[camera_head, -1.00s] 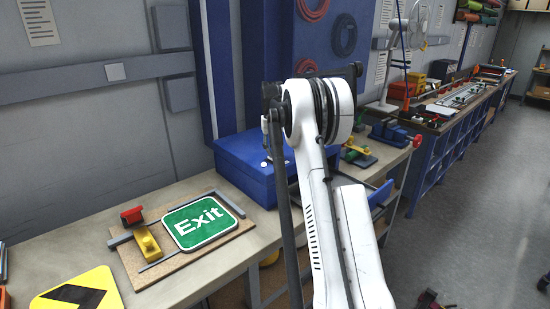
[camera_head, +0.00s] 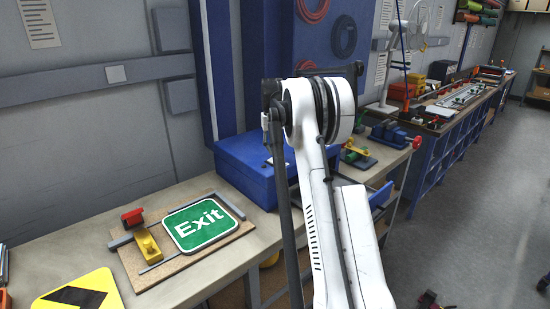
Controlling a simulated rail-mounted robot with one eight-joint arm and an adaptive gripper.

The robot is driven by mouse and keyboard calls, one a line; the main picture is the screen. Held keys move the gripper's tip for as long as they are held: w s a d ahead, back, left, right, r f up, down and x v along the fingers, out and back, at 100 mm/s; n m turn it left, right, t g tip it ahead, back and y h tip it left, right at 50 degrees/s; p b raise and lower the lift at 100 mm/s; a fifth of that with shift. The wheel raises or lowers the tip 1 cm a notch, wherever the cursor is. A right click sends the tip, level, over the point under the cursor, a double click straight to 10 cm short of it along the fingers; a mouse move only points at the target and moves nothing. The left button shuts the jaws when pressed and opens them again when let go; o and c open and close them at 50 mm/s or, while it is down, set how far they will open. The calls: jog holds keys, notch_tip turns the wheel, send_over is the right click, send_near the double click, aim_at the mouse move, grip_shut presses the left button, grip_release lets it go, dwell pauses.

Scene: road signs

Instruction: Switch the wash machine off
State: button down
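A blue metal box (camera_head: 245,170) with a flat top stands on the workbench, just left of my arm. It may be the wash machine, but I cannot tell for sure. My arm covers its right side, and no switch on it can be made out. My white arm rises through the middle of the view and bends at a round joint in front of the bench. My gripper is not visible; the far end of the arm is hidden behind this joint.
A green Exit sign (camera_head: 203,224) lies on a wooden board (camera_head: 185,262) with a red and yellow clamp (camera_head: 148,242). A yellow and black sign (camera_head: 80,297) lies at the front left. A blue vise (camera_head: 390,133) stands right of my arm. The floor (camera_head: 470,220) at right is mostly open.

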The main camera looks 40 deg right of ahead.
aim_at(272, 160)
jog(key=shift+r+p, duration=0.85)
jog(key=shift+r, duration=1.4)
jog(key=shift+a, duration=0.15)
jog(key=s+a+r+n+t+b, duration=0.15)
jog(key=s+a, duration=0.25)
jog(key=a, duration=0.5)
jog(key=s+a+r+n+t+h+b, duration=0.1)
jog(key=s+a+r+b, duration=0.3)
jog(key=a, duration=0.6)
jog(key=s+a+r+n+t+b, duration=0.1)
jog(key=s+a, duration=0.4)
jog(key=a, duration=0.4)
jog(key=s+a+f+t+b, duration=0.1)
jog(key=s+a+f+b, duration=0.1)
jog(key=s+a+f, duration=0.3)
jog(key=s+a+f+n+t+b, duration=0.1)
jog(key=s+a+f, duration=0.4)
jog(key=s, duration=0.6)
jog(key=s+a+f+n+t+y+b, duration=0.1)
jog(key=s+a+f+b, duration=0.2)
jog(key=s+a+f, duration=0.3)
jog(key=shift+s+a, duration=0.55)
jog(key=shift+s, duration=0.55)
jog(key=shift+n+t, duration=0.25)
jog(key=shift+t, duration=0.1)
